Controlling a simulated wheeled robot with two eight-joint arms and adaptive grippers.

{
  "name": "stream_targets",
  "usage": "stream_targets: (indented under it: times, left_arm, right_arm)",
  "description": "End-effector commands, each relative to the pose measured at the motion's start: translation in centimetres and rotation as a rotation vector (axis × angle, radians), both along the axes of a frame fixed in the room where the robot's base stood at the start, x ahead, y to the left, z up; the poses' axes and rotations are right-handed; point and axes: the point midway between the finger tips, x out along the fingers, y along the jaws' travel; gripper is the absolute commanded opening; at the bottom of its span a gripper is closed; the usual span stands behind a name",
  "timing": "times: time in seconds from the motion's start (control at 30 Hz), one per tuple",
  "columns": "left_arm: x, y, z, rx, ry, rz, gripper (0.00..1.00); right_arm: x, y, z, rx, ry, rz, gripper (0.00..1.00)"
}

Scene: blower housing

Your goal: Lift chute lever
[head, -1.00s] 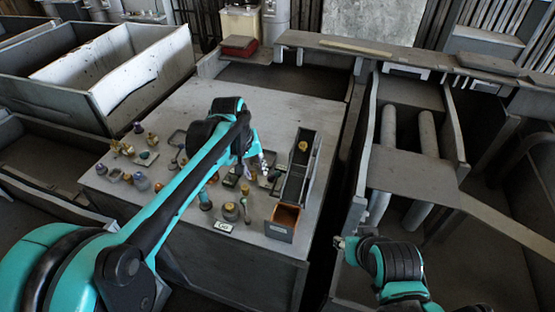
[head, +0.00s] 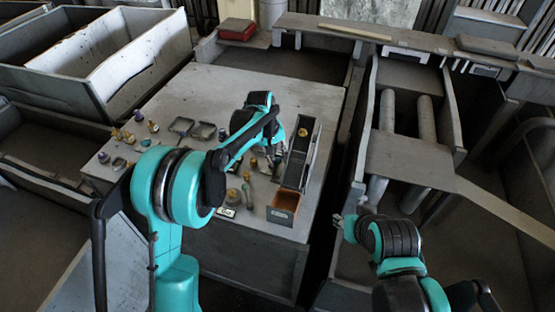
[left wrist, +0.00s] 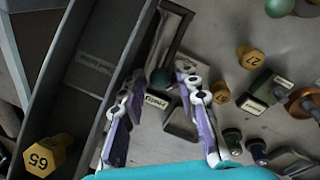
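The chute (head: 299,158) is a long grey trough on the table, with a yellow knob marked 65 (left wrist: 45,155) inside it in the left wrist view. Beside its right wall in that view is a dark bent bar, seemingly the chute lever (left wrist: 178,38), with a dark green ball (left wrist: 161,79) at its end. My left gripper (left wrist: 162,84) is open, its fingers on either side of the ball; contact is not clear. In the head view my left gripper (head: 276,156) is beside the chute, partly hidden by its arm. My right gripper (head: 341,228) is away from the table, its opening unclear.
An orange-lined bin (head: 284,206) stands at the chute's front end. The back of the table (head: 215,85) is clear.

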Motion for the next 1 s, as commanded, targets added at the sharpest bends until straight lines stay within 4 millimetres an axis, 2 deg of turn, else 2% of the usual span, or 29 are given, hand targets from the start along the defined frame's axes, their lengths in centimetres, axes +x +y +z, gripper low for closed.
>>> stream_targets:
  times: [0.27,0.4,0.77,1.0]
  left_arm:
    - [0.0,-0.1,-0.2,0.000,0.000,0.000,0.31]
    - [0.0,0.0,-0.2,0.000,0.000,0.000,0.00]
    - [0.0,-0.1,0.0,-0.009,-0.026,0.001,0.00]
    - [-0.1,0.0,0.8,-0.048,-0.141,0.003,0.00]
  right_arm:
    - [0.0,0.0,0.0,0.000,0.000,0.000,0.40]
    - [0.0,0.0,0.0,0.000,0.000,0.000,0.40]
    - [0.0,0.0,0.0,0.000,0.000,0.000,0.40]
    - [0.0,0.0,-0.2,0.000,0.000,0.000,0.40]
